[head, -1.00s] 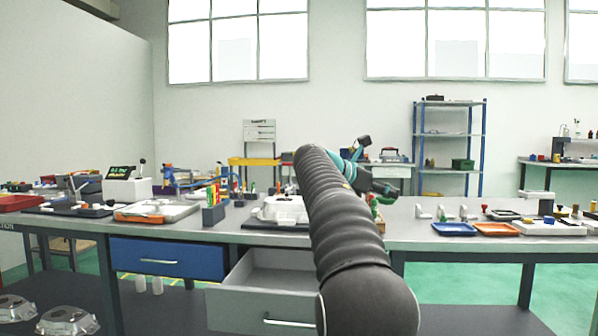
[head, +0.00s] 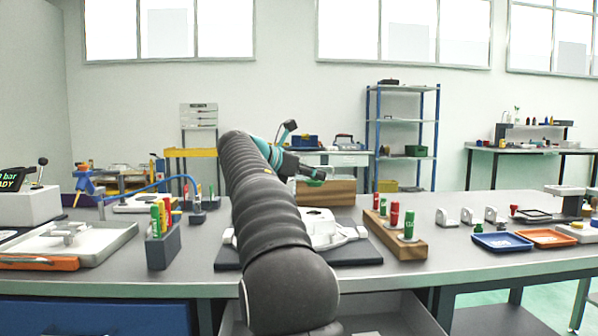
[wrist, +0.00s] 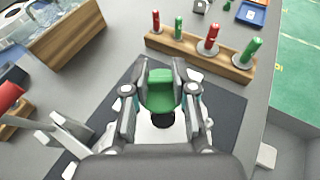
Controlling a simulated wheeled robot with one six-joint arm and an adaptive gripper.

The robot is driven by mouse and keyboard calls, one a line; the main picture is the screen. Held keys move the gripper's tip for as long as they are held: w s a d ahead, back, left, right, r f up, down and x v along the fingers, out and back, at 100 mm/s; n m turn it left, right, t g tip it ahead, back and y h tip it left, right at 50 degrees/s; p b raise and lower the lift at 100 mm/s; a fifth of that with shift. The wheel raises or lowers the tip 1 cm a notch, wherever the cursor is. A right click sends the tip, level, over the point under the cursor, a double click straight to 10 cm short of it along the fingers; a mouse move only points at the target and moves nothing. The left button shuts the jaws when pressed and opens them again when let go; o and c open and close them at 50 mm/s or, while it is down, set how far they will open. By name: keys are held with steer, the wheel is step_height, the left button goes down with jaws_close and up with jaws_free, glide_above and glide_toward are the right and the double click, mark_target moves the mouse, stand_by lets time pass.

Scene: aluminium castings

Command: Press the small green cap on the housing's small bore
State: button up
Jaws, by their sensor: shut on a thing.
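My gripper (wrist: 160,92) is shut on a green cap (wrist: 160,85), which sits between its two fingers in the wrist view. In the head view my gripper (head: 312,176) is above the bench, with a bit of the green cap (head: 316,183) showing. The white housing (head: 322,229) lies on a dark mat (head: 365,254), partly hidden behind my arm. In the wrist view the housing (wrist: 145,133) is below the gripper, mostly covered by it. A dark round bore (wrist: 163,120) shows just below the cap in the picture. The cap looks apart from the bore, but I cannot tell the height.
A wooden rack (head: 418,249) with red and green plug gauges stands right of the mat. A wooden box (head: 340,193) is behind. A grey holder (head: 164,250) with coloured pens stands left. Blue (head: 501,242) and orange (head: 546,237) trays lie right. An open drawer is below the bench front.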

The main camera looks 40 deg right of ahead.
steer(key=shift+w+a, duration=0.1)
stand_by(0.3)
steer(key=shift+f, duration=0.15)
steer(key=shift+f+b, duration=1.6)
steer(key=shift+f, duration=1.15)
steer(key=shift+p, duration=1.45)
steer(key=shift+f+b, duration=0.55)
steer(key=shift+f, duration=0.55)
steer(key=o, duration=0.9)
steer(key=shift+c, duration=0.2)
